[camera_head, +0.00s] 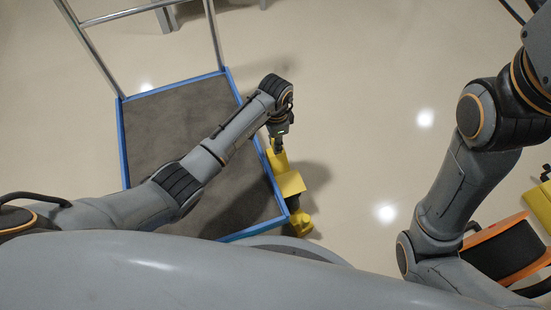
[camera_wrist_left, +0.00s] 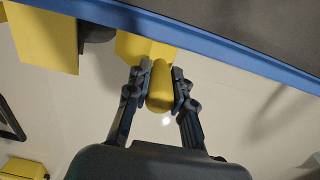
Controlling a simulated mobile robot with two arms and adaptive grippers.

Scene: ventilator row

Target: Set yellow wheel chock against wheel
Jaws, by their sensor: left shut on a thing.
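My left gripper (camera_head: 279,148) is at the right edge of a flat cart with a grey deck and blue rim (camera_head: 228,82). In the left wrist view its fingers (camera_wrist_left: 161,88) are shut around the rounded yellow handle of the yellow wheel chock (camera_wrist_left: 142,47), partly hidden beneath the blue rim (camera_wrist_left: 200,50). In the head view the held yellow chock (camera_head: 278,160) shows just below the gripper. My right gripper is out of view.
A yellow block (camera_head: 290,184) and another yellow piece (camera_head: 301,222) lie along the cart's right edge; the block also shows in the left wrist view (camera_wrist_left: 45,35). An orange and black object (camera_head: 508,250) stands at the lower right. The floor between is clear.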

